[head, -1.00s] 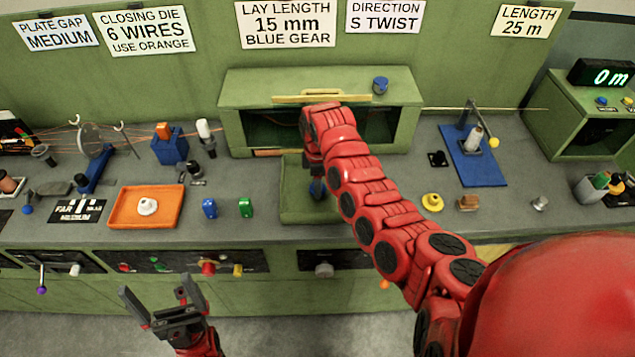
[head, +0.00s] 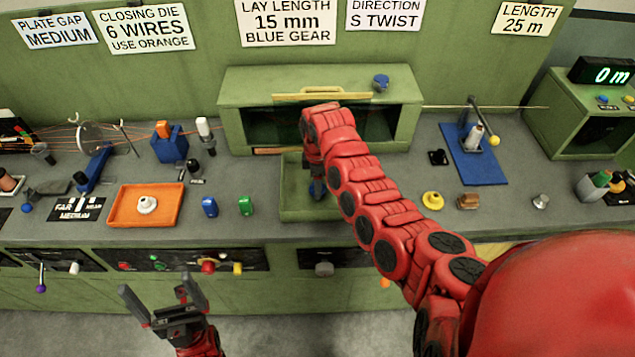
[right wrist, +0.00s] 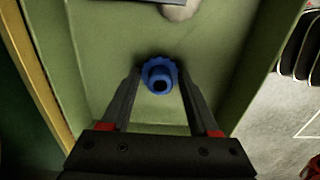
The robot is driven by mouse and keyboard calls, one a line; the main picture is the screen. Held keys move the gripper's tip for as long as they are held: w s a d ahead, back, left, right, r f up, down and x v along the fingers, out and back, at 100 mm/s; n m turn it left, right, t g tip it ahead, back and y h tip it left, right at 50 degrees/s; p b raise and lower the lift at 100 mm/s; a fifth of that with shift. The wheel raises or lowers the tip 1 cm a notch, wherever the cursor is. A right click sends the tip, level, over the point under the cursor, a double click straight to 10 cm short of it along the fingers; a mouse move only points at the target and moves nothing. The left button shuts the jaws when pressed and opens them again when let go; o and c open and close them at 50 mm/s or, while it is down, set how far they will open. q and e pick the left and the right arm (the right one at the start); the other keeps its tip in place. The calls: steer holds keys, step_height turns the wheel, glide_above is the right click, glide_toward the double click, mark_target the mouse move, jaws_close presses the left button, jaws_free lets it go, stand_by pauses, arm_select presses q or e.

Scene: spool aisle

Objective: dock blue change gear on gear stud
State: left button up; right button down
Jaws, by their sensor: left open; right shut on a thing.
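The blue change gear (right wrist: 160,76) shows in the right wrist view as a toothed disc with a hub and a dark hole, between the fingertips of my right gripper (right wrist: 158,88). The gripper is shut on it. In the head view, my right gripper (head: 315,170) and the blue gear (head: 317,188) are over the green open tray (head: 292,205) in front of the cabinet, mostly hidden by my arm. I cannot pick out the gear stud for certain. My left gripper (head: 157,295) is open and empty, low in front of the bench.
The green cabinet (head: 232,125) stands behind the tray, with a small blue knob (head: 380,83) on top.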

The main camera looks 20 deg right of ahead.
steer(key=shift+c, duration=2.1)
jaws_free()
steer(key=shift+r+p, duration=1)
steer(key=shift+r, duration=0.45)
steer(key=shift+r+p, duration=0.7)
steer(key=shift+r, duration=0.7)
step_height(320, 180, up, 5)
steer(key=shift+r+p, duration=0.1)
steer(key=shift+p, duration=0.55)
